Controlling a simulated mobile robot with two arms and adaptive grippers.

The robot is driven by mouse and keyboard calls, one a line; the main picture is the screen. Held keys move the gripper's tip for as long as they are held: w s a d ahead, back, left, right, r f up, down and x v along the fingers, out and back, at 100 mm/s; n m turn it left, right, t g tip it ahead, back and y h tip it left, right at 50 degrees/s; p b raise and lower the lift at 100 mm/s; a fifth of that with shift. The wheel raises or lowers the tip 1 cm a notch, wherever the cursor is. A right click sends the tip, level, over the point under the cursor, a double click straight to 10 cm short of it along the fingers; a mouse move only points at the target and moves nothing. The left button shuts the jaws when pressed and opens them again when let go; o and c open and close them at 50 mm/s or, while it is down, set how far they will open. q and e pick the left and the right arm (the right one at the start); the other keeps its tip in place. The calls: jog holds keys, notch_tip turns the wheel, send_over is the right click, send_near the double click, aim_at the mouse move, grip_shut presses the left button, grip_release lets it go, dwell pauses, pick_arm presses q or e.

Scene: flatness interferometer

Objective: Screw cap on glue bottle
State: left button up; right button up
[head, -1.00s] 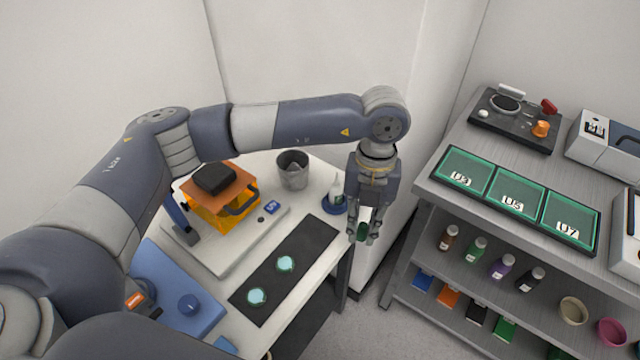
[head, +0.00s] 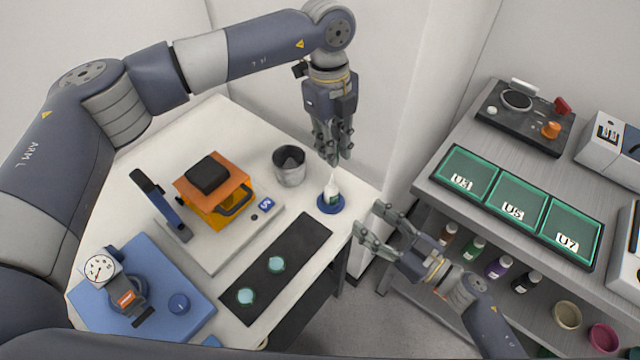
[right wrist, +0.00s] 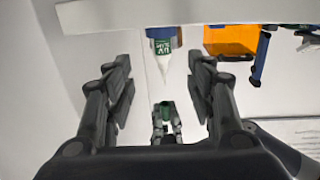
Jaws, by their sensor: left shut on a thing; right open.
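The white glue bottle (head: 332,190) with a green label stands upright in a round blue holder (head: 331,208) near the table's right corner. In the right wrist view the bottle (right wrist: 161,48) appears upside down, its pale nozzle bare. My left gripper (head: 333,155) is just above the nozzle, pointing down. In the right wrist view it also shows (right wrist: 167,120), shut on a small dark green piece, apparently the cap (right wrist: 168,109), apart from the nozzle tip. The cap is not clear in the head view. My right gripper (head: 375,228) is open and empty, right of the bottle, beyond the table edge.
A grey cup (head: 289,167) stands left of the bottle. A black mat (head: 298,248) with two pale discs lies in front. A grey shelf (head: 440,195) with bottles is at the right.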

aim_at(337, 196)
pick_arm(q)
jog(key=shift+r, duration=0.1)
pick_arm(e)
jog(key=shift+s+a+r, duration=0.1)
jog(key=shift+s+r, duration=0.05)
pick_arm(q)
jog(key=shift+s, duration=0.1)
pick_arm(e)
jog(key=shift+a, duration=0.1)
jog(key=x, duration=1.2)
grip_shut()
pick_arm(q)
jog(key=shift+f, duration=2.5)
